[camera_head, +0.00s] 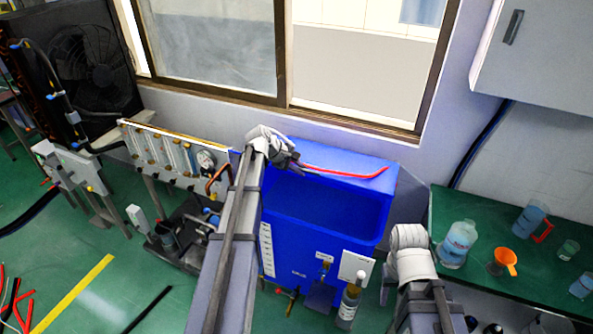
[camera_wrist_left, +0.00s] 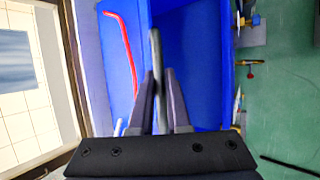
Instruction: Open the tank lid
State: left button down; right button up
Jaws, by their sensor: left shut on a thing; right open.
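The blue tank (camera_head: 320,252) stands below the window, and I look down into its dark blue inside. A lighter blue panel, seemingly the lid (camera_head: 345,160), is at its back, with a red strip (camera_head: 345,173) along it. The strip also shows in the left wrist view (camera_wrist_left: 122,45). My left gripper (camera_head: 292,164) is at the back left of the tank. In the left wrist view its fingers (camera_wrist_left: 159,92) are shut on a thin grey bar (camera_wrist_left: 156,50). My right gripper (camera_head: 385,284) is open and empty at the tank's front right, partly hidden by its wrist.
A green table (camera_head: 480,272) at the right holds a clear bottle (camera_head: 458,243), an orange funnel (camera_head: 506,260) and beakers. A panel rig (camera_head: 175,155) and pump parts stand left of the tank. A small bottle (camera_head: 349,303) is at the tank's front.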

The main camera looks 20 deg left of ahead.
pick_arm(q)
jog(key=w+r+g+p, duration=0.1)
jog(key=w+r+p, duration=0.3)
jog(key=w, duration=0.3)
jog(key=w+r+g+p, duration=0.2)
jog(key=w+r+p, duration=0.2)
jog(key=w, duration=0.4)
jog(key=shift+w+n+p, duration=0.3)
jog(key=shift+n+p, duration=0.1)
jog(key=shift+p, duration=0.15)
jog(key=shift+r, duration=0.1)
jog(key=c, duration=0.9)
grip_release()
